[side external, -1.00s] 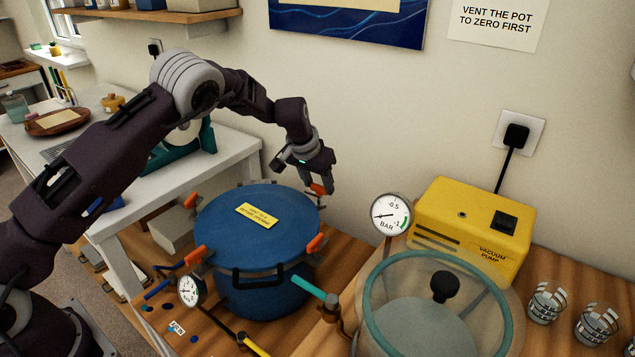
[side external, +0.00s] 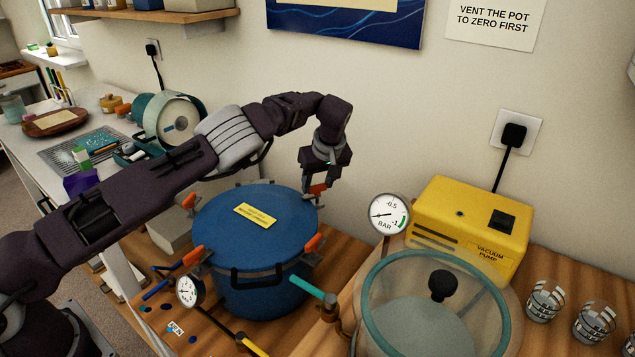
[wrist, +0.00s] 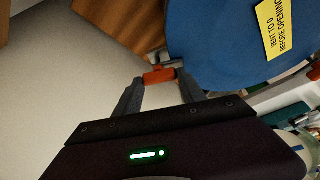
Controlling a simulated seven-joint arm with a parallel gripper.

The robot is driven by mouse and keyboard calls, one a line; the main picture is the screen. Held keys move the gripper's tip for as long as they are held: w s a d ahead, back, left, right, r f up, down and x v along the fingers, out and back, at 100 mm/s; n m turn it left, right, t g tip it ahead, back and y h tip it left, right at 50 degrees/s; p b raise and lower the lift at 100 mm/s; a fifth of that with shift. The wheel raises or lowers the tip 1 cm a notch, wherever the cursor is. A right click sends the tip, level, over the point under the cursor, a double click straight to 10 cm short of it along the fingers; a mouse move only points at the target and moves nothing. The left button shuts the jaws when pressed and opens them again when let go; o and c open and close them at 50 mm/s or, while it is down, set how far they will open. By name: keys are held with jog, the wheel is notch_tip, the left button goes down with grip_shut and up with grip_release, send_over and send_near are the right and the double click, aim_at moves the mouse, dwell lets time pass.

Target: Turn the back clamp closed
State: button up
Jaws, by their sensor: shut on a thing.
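The blue pot (side external: 240,225) stands on the wooden bench, its lid on, with orange-handled clamps around its rim. My gripper (side external: 317,187) is at the back right of the rim in the side view, pointing down. It is shut on the orange handle of the back clamp (side external: 318,190). In the wrist view, the two fingertips (wrist: 160,78) hold the orange handle (wrist: 158,76) between them, beside the blue lid (wrist: 220,35). The fingers partly hide the handle in the side view. I cannot tell whether this clamp is fully closed.
Other orange clamps sit at the left back (side external: 189,201), front left (side external: 193,256) and front right (side external: 312,243). A gauge (side external: 188,291) hangs at the pot's front left. A vacuum pump (side external: 470,225) and a glass-lidded chamber (side external: 435,310) stand to the right. The wall is close behind.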

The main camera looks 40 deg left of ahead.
jog(key=shift+n, duration=0.6)
jog(key=shift+n+g, duration=0.4)
jog(key=shift+n, duration=0.1)
jog(key=o, duration=1.4)
jog(key=shift+c, duration=0.2)
jog(key=s+d+r, duration=0.2)
jog(key=d, duration=0.4)
jog(key=s+d+r, duration=0.2)
jog(key=s+d, duration=0.1)
jog(key=d, duration=0.4)
jog(key=shift+r, duration=0.3)
